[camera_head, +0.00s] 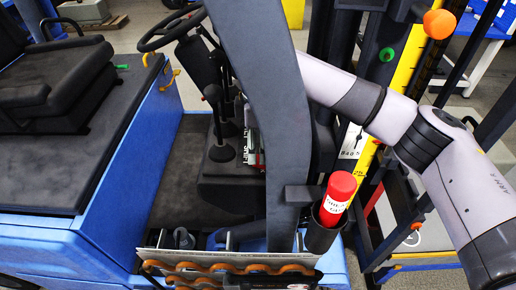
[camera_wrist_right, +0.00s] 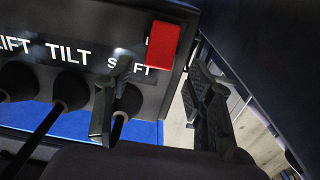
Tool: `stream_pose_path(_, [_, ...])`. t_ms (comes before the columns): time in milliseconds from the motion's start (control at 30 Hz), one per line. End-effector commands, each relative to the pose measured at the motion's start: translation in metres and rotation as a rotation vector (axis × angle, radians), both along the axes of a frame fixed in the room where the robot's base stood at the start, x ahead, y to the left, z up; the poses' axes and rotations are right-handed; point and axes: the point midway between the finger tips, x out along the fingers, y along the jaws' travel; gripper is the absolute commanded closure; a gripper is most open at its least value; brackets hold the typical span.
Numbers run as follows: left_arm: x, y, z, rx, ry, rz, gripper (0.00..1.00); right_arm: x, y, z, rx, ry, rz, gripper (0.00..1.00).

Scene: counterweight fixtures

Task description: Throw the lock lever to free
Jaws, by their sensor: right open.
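In the right wrist view, a red block (camera_wrist_right: 163,45), which may be the lock lever's handle, stands at the right end of a dark panel (camera_wrist_right: 90,20) marked LIFT, TILT and SHIFT. The left finger is in front of the SHIFT lettering and a lever boot. In the head view my right arm passes behind the dark pillar, which hides most of the gripper. My left gripper is not in view.
In the head view, the dark pillar (camera_head: 255,90) stands in front of the reaching arm. A black-knobbed lever (camera_head: 213,95) and a steering wheel (camera_head: 165,30) are left of it. A red cylinder (camera_head: 338,195) sits in a dark holder. More lever boots (camera_wrist_right: 70,90) are left of the gripper.

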Motion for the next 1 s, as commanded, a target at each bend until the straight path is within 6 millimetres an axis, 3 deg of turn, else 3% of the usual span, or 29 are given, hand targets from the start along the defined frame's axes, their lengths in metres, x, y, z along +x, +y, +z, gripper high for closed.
stream_pose_path(300, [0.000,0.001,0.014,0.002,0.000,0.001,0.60,0.000,0.000,-0.035,0.001,0.001,0.001,0.51])
stream_pose_path(633, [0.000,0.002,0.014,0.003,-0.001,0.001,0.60,0.000,0.000,-0.039,0.000,0.000,0.001,0.52])
stream_pose_path(1000, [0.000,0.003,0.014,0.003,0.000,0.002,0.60,0.000,0.000,-0.039,0.000,-0.001,0.000,0.76])
